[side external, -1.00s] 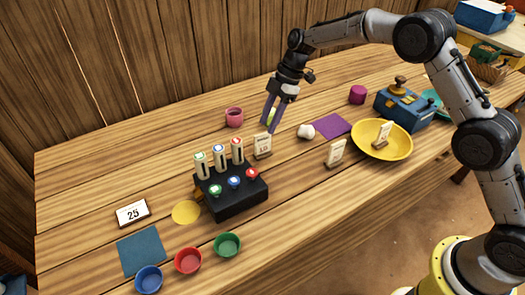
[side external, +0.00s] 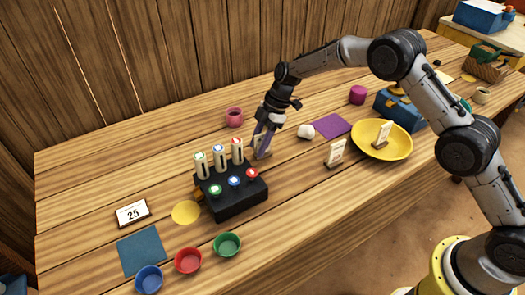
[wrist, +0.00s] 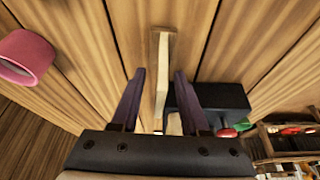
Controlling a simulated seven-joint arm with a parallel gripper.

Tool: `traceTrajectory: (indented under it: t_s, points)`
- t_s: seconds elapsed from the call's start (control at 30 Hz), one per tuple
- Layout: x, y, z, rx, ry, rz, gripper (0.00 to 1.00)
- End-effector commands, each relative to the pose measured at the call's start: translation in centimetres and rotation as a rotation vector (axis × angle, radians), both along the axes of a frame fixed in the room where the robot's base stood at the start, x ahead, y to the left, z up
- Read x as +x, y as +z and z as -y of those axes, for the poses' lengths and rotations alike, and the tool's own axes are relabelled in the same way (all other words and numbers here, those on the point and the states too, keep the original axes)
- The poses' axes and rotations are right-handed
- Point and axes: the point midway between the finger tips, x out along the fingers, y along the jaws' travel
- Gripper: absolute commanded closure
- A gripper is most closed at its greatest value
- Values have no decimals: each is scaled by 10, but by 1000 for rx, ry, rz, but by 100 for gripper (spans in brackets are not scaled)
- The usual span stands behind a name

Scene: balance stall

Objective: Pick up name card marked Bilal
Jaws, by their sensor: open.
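My gripper (side external: 263,145) is open and low over the table behind the black block. Its two purple fingers (wrist: 159,88) reach down on either side of a small standing card on a wooden base (wrist: 161,50), seen edge-on in the wrist view. The fingers largely hide this card in the side view. A second small card (side external: 335,153) stands on the table to the right, and a third card (side external: 382,134) stands in the yellow dish (side external: 362,147). The lettering is too small to read, so I cannot tell which is marked Bilal.
A black block (side external: 238,200) with several upright tubes and coloured buttons stands close in front of my gripper. A pink cup (side external: 234,117) is behind it, with a white lump (side external: 306,131) and a purple mat (side external: 332,125) to the right.

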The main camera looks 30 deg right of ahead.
Motion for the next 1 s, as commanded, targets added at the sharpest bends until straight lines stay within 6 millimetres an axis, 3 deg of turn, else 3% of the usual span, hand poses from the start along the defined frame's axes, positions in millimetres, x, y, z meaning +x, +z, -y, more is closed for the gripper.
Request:
traceTrajectory:
  t_s: [0.03,0.27,0.77,1.0]
  points:
    - [0,0,0,0,0,0,59]
    - [0,0,0,0,0,0,100]
    - [0,1,0,0,0,0,100]
    - [1,16,0,1,1,3,100]
